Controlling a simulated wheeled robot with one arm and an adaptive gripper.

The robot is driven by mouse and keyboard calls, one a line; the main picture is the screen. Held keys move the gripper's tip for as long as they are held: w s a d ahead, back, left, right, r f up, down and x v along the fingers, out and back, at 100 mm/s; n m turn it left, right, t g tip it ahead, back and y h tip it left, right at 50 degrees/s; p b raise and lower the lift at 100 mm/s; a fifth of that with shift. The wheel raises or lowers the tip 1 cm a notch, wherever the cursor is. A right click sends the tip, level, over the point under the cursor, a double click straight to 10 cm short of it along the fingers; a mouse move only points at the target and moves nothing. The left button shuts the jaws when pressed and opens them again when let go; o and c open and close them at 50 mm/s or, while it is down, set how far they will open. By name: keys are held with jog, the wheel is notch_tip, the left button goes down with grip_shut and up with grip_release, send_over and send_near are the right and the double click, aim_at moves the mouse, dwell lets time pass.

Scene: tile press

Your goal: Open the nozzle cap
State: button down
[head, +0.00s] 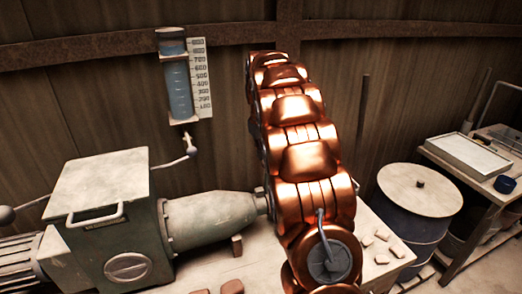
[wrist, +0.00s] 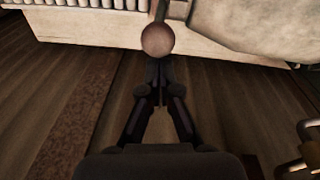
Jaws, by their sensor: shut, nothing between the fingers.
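The nozzle (head: 210,220) is a grey cone on the right side of the green-grey machine body (head: 115,220) in the head view. It also appears to be the grey rounded shape at the top right of the wrist view (wrist: 265,28). My copper arm hides the gripper and the nozzle's tip in the head view. The cap itself is not clearly seen.
A small valve pipe (head: 188,148) rises behind the nozzle. A measuring cylinder (head: 178,88) hangs on the wooden wall. Small blocks (head: 378,237) lie on the bench at right. A lidded drum (head: 415,205) and a side table (head: 450,175) stand further right.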

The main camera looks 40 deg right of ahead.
jog(key=shift+s+a+f+b, duration=0.1)
jog(key=shift+s+b, duration=0.15)
jog(key=shift+b, duration=0.35)
